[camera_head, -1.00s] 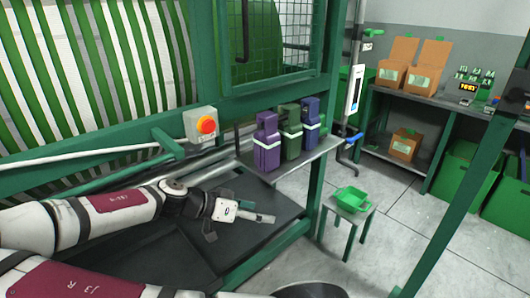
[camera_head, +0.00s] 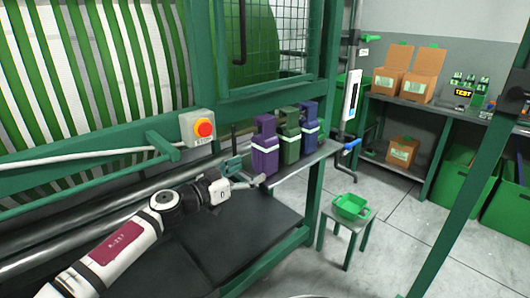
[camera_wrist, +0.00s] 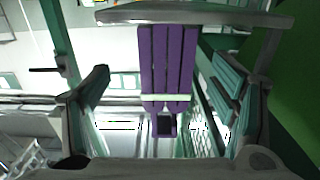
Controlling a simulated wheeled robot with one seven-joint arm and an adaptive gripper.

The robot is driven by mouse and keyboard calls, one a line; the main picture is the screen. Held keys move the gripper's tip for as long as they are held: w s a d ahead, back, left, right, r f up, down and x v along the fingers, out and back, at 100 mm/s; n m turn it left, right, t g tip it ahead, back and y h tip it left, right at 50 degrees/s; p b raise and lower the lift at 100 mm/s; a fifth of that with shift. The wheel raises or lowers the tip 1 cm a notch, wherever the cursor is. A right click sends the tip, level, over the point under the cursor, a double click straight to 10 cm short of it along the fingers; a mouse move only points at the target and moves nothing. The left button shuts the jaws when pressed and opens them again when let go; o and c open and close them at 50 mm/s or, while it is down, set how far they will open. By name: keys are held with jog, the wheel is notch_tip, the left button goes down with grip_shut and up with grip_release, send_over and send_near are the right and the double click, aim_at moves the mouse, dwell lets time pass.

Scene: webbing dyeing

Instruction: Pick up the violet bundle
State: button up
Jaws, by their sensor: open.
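The violet bundle (camera_head: 265,155) stands upright with a pale band at the near left end of a small grey shelf (camera_head: 300,166). A green bundle (camera_head: 288,148) and a dark blue bundle (camera_head: 309,135) stand in a row behind it. My gripper (camera_head: 245,174) is open and empty, just left of the violet bundle. In the wrist view, the violet bundle (camera_wrist: 167,65) appears between the two spread fingers of my gripper (camera_wrist: 165,105). I cannot tell whether either finger touches it.
A green frame post (camera_head: 318,185) rises beside the shelf. A red button box (camera_head: 199,127) is on the rail at left. A green tray (camera_head: 351,207) sits on a stool at right. Cardboard boxes (camera_head: 390,82) stand on a rear bench.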

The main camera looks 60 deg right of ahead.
aim_at(259, 162)
jog(key=x, duration=0.2)
jog(key=shift+d, duration=0.25)
jog(key=shift+w+x, duration=0.15)
jog(key=shift+x, duration=1.2)
jog(key=shift+w+x, duration=0.15)
jog(key=shift+x, duration=1.15)
jog(key=shift+d+r, duration=0.1)
jog(key=shift+r, duration=0.1)
jog(key=c, duration=1.4)
